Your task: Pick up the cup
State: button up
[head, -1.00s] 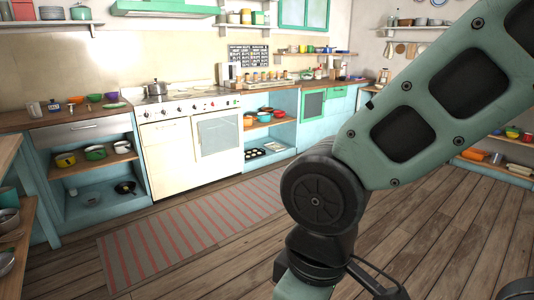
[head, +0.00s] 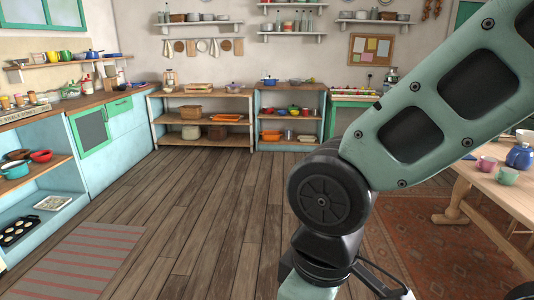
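A pink cup (head: 487,164) stands on the wooden table (head: 481,186) at the right edge of the head view. I cannot tell which cup the task means. My arm crosses the right half of the view, to the left of and above the table. My gripper is outside the frame, so its opening and distance from the cups do not show.
Wooden floor (head: 195,190) lies open in the middle. A striped rug (head: 75,262) is at lower left, beside blue cabinets (head: 120,135). A patterned rug (head: 400,230) lies by the table. Low shelves with pans (head: 190,132) line the far wall.

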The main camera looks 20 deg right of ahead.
aim_at(486, 165)
jog(key=i+z, duration=0.25)
jog(key=z, duration=0.25)
jog(key=i+z, duration=0.25)
jog(key=z, duration=0.2)
jog(key=i+j+z, duration=0.1)
jog(key=z, duration=0.4)
jog(key=i+j+z, duration=0.3)
jog(key=z, duration=0.15)
jog(key=i+j+z, duration=0.55)
jog(key=i+j, duration=0.15)
jog(key=i+j+z, duration=0.15)
jog(key=i+j, duration=0.2)
jog(key=i+j+z, duration=0.15)
jog(key=i+j, duration=0.15)
jog(key=i+j+z, duration=0.15)
jog(key=j, duration=0.35)
jog(key=i+j+z, duration=0.15)
jog(key=i+j, duration=0.2)
jog(key=i+j+z, duration=0.15)
jog(key=j, duration=0.45)
jog(key=i+l, duration=0.05)
jog(key=i, duration=0.05)
